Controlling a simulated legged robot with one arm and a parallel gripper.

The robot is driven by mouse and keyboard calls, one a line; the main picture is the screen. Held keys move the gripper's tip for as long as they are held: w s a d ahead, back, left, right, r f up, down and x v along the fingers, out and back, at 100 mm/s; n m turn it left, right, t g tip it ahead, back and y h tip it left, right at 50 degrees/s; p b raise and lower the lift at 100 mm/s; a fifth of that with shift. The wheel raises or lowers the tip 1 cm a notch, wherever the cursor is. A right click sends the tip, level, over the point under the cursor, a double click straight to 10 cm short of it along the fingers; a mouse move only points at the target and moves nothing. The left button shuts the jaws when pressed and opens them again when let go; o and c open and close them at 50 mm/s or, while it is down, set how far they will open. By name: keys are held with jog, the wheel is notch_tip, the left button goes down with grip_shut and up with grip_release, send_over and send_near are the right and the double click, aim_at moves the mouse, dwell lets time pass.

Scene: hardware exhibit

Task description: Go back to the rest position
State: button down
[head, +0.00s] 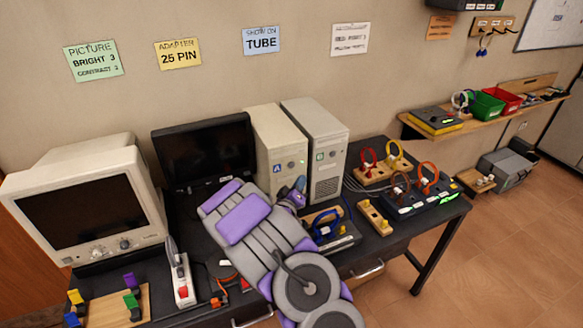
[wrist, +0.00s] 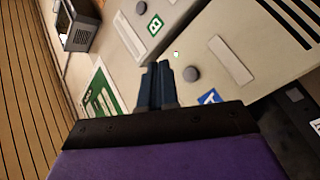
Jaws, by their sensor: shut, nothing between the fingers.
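My gripper (head: 297,188) is in front of the two beige computer towers, at the end of my grey and purple arm, which reaches over the black desk. In the wrist view its two dark fingers (wrist: 158,72) are together with nothing between them. The tower with the blue A label (head: 277,145) and the tower with the green B label (head: 322,150) stand side by side behind it. Both fronts also fill much of the wrist view, seen tilted. I cannot tell whether the fingertips touch a tower. My arm hides part of the desk.
A beige monitor (head: 85,205) and a dark screen (head: 205,150) stand left of the towers. Several cable and connector pieces on wooden blocks (head: 375,217) lie to the right. A wall shelf (head: 480,122) holds red and green bins. The floor (head: 500,245) at right is mostly clear.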

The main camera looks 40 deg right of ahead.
jog(key=shift+s+a, duration=0.15)
jog(key=shift+s, duration=0.3)
jog(key=shift+r, duration=0.1)
jog(key=w+a+r+m+g+y, duration=0.1)
jog(key=a+r+y, duration=0.1)
jog(key=a+y, duration=0.9)
jog(key=s+a+r+g+y, duration=0.2)
jog(key=s+a, duration=0.3)
jog(key=a, duration=0.3)
jog(key=s+a+r+g+y, duration=0.1)
jog(key=s+a+r+y, duration=0.1)
jog(key=s+a, duration=0.5)
jog(key=s+a+r+n+g, duration=0.1)
jog(key=s+a+r+g, duration=0.1)
jog(key=s, duration=1.2)
jog(key=s+a+r+n+g+y, duration=0.1)
jog(key=s+a+g, duration=0.4)
jog(key=s, duration=0.9)
notch_tip(320, 180, up, 2)
jog(key=shift+s+a+r+n, duration=0.3)
jog(key=shift+a+n, duration=0.2)
jog(key=shift+a, duration=0.35)
